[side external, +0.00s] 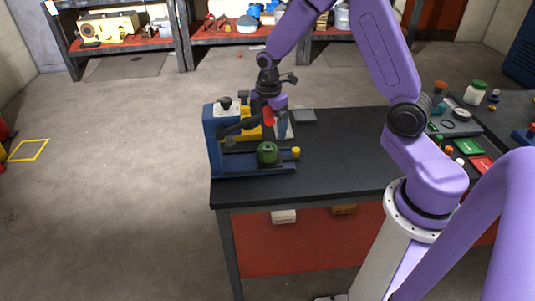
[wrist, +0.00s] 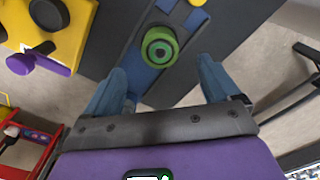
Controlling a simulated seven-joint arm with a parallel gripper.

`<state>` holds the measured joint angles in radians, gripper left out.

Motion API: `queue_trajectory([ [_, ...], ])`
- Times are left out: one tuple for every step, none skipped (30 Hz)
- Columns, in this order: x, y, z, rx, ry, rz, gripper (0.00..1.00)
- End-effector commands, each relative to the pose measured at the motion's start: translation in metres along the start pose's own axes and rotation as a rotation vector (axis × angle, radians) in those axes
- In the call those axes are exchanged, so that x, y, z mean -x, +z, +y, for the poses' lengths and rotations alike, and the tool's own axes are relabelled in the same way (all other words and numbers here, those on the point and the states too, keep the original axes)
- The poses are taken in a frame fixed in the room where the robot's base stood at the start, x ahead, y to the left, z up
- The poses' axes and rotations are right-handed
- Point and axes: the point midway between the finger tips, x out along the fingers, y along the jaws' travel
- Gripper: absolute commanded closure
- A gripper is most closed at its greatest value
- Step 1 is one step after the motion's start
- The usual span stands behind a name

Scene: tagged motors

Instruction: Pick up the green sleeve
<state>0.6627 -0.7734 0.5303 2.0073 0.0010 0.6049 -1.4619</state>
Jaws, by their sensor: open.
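The green sleeve (side external: 267,153) stands upright on the blue base (side external: 235,166) of a fixture at the left end of the dark table. In the wrist view the green sleeve (wrist: 158,47) is a ring with a dark centre, sitting on a blue strip (wrist: 150,75). My gripper (side external: 276,127) is above and behind the sleeve in the side view. In the wrist view my gripper (wrist: 163,66) is open and empty, with its blue fingers spread to either side and the sleeve just ahead of them. No contact with the sleeve shows.
The blue upright (side external: 213,140) of the fixture and a dark bar stand left of my gripper. A yellow block (wrist: 45,40) with a black knob lies close by. A small yellow knob (side external: 295,152) is right of the sleeve. The table's middle (side external: 345,150) is clear.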

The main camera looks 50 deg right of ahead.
Motion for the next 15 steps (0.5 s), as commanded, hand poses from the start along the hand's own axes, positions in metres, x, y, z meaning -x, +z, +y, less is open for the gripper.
queue_trajectory([
  [-0.008,0.0,0.0,-0.001,-0.003,0.0,0.11],
  [-0.011,0.0,0.0,-0.001,-0.003,0.0,0.11],
  [-0.015,0.0,0.0,-0.001,-0.002,0.0,0.11],
  [-0.017,0.0,0.0,-0.001,-0.001,0.0,0.11],
  [-0.019,0.0,0.0,-0.001,-0.001,0.0,0.11],
  [-0.021,0.0,0.0,0.0,-0.001,0.0,0.11],
  [-0.022,0.0,0.0,0.0,-0.001,0.0,0.11],
  [-0.023,0.0,0.0,0.0,0.0,0.0,0.11],
  [-0.025,0.0,0.0,0.0,0.0,0.0,0.11],
  [-0.027,0.0,0.0,0.0,0.0,0.0,0.11],
  [-0.029,0.0,0.0,0.0,0.0,0.0,0.11],
  [-0.034,0.0,0.0,0.0,-0.003,0.0,0.11],
  [-0.038,0.0,0.0,0.0,-0.003,0.0,0.11],
  [-0.042,0.0,0.0,0.0,-0.003,0.0,0.11],
  [-0.048,0.0,-0.001,0.0,-0.004,0.0,0.11],
])
